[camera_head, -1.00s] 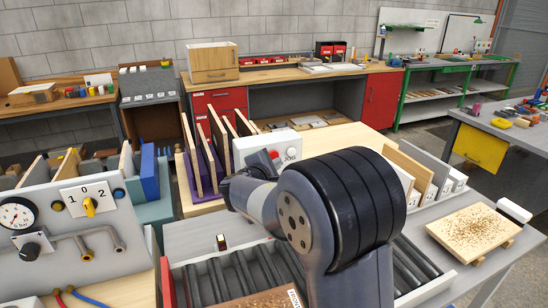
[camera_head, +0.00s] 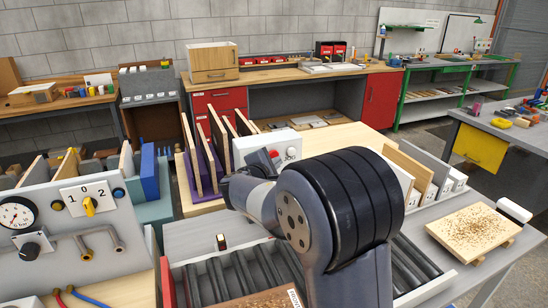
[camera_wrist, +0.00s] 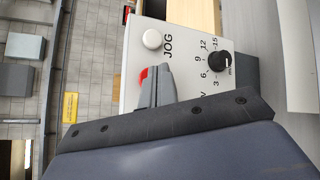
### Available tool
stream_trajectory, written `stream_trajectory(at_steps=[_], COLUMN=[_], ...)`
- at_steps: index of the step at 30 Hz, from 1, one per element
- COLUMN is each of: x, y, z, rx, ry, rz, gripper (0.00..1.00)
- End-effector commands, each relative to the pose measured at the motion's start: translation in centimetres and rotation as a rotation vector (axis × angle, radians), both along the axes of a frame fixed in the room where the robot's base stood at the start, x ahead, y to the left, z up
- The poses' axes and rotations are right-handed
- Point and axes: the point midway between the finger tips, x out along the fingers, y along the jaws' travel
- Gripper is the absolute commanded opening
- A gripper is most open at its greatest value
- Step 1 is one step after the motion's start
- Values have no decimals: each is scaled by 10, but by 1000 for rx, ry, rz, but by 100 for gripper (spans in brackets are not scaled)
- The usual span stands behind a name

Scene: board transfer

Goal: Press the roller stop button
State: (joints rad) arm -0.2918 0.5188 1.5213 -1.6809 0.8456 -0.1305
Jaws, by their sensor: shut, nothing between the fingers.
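A white control box (camera_wrist: 186,50) fills the upper middle of the wrist view. It carries a white button (camera_wrist: 152,39) beside the word JOG, a black dial (camera_wrist: 219,61) with a number scale, and a red button (camera_wrist: 145,75). My gripper (camera_wrist: 163,69) is shut and empty, its fingertips over the box face at the red button. The fingers hide part of that button. I cannot tell whether they touch it. In the head view the box (camera_head: 249,144) stands beyond my arm, with its red button (camera_head: 274,154) showing. My fingers are hidden there.
A roller conveyor (camera_head: 235,272) runs beneath my arm. Upright boards in a purple rack (camera_head: 203,160) stand left of the box, and more boards (camera_head: 409,168) stand to the right. A panel with a gauge and switch (camera_head: 65,225) is at the left.

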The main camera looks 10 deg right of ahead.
Motion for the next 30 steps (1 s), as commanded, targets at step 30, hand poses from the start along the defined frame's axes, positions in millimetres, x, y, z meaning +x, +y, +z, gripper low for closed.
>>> stream_trajectory(at_steps=[30], x=[11], y=[2], z=[0], rx=[0], ry=[0], rz=[0], gripper=[0])
